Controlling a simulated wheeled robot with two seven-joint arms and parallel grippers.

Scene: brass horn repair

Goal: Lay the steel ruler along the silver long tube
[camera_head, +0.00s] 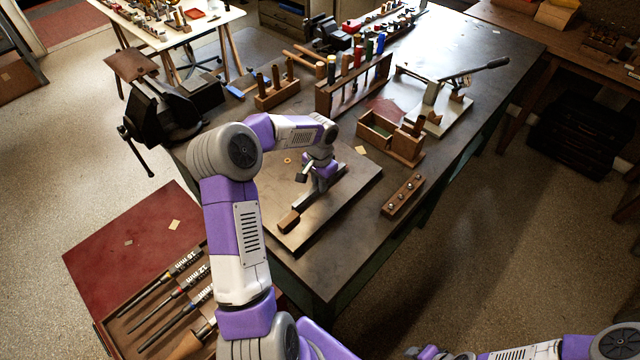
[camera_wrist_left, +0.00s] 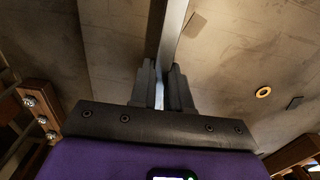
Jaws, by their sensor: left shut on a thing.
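My left gripper (camera_head: 318,182) is low over the pale board (camera_head: 358,183) on the workbench. In the left wrist view its two dark fingers (camera_wrist_left: 163,88) are shut on a long, thin, straight grey metal strip, which looks like the steel ruler (camera_wrist_left: 173,35). The strip runs from between the fingers to the top of that view. In the head view a dark straight bar (camera_head: 306,208) reaches from beneath the gripper to a brown wooden block (camera_head: 288,222); the gripper partly hides it. I cannot make out the silver long tube. My right arm shows at the bottom right; its gripper is unclear.
A small ring (camera_head: 288,161) lies on the board. A wooden block with several metal balls (camera_head: 403,195) stands right of it. Behind are a wooden box (camera_head: 378,132), a tool rack (camera_head: 338,97) and a vise (camera_head: 160,115). A tool tray (camera_head: 160,318) is at lower left.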

